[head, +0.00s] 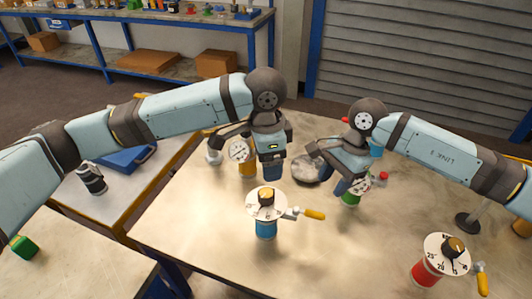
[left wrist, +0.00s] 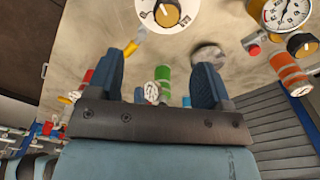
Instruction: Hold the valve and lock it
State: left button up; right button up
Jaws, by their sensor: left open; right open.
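Several flanged vessels stand upright on the table. A blue vessel (head: 265,229) has a white dial flange (head: 264,205) with a knob and a side valve with a yellow handle (head: 314,214); a dial and yellow handle also show in the left wrist view (left wrist: 137,42). My left gripper (head: 270,172) is open and empty, above and behind the blue vessel. My right gripper (head: 345,187) is open at the green vessel (head: 350,199), partly hiding it; contact cannot be told. A red vessel (head: 427,273) with a yellow handle (head: 482,280) stands front right. No separate lock is discernible.
A yellow vessel with a white gauge (head: 239,151) stands behind my left gripper. A side table at left holds a blue case (head: 125,158) and a dark cylinder (head: 92,178). The front middle of the table is clear.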

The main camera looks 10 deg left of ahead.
aim_at(266, 193)
pick_arm(q)
jog(key=f, duration=1.3)
jog(key=shift+w+a, duration=0.25)
jog(key=shift+a, duration=0.05)
grip_shut()
dwell(0.7)
